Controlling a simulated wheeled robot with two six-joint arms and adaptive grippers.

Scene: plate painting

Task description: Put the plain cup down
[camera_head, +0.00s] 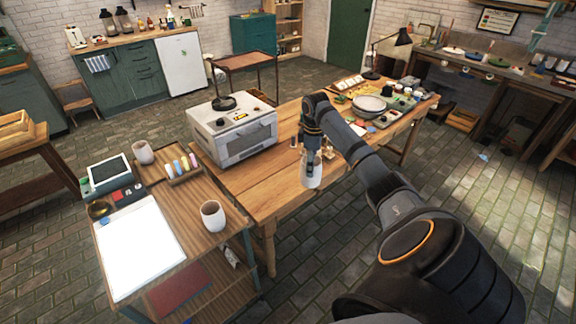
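A plain whitish cup (318,181) is at my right gripper (312,168), over the front edge of the wooden table (285,180). The gripper points down, and its dark fingers overlap the cup's upper part and appear shut on its wall. I cannot tell whether the cup's base touches the table. Another plain pale cup (213,217) stands upright on the right side of the wooden cart (200,247). A third similar cup (144,153) stands at the cart's back. My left gripper is out of view.
A white oven-like box (233,138) stands on the table behind the gripper. A white plate (369,104), paints and a lamp (392,42) are farther right. The cart holds a white sheet (140,247), a scale (110,172) and a rack of coloured bottles (182,168).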

